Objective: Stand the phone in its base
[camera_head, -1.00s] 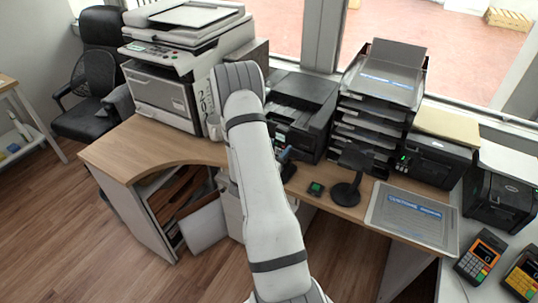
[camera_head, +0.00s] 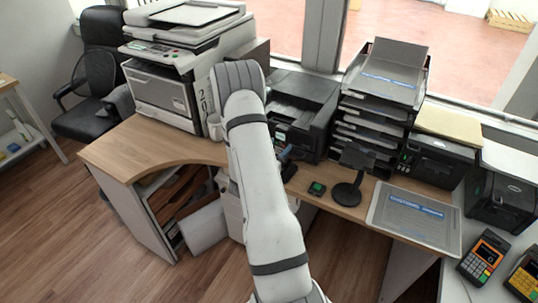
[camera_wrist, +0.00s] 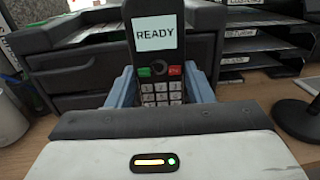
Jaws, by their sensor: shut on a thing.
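A black handset phone (camera_wrist: 157,60) with a lit "READY" screen, a green and a red key and pale number keys stands upright in the wrist view. My gripper (camera_wrist: 160,90) is shut on it, with a blue finger on each side of its keypad. Its lower end is hidden behind the gripper body. In the head view my arm hides most of the gripper and the phone. A small dark block with a green patch (camera_head: 317,188) lies on the desk right of my arm; I cannot tell if it is the phone's base.
A black stand with a round foot (camera_head: 347,193) is beside the small block. A black printer (camera_head: 305,110) and a stack of trays (camera_head: 370,125) stand behind. The desk's left part (camera_head: 155,148) is clear.

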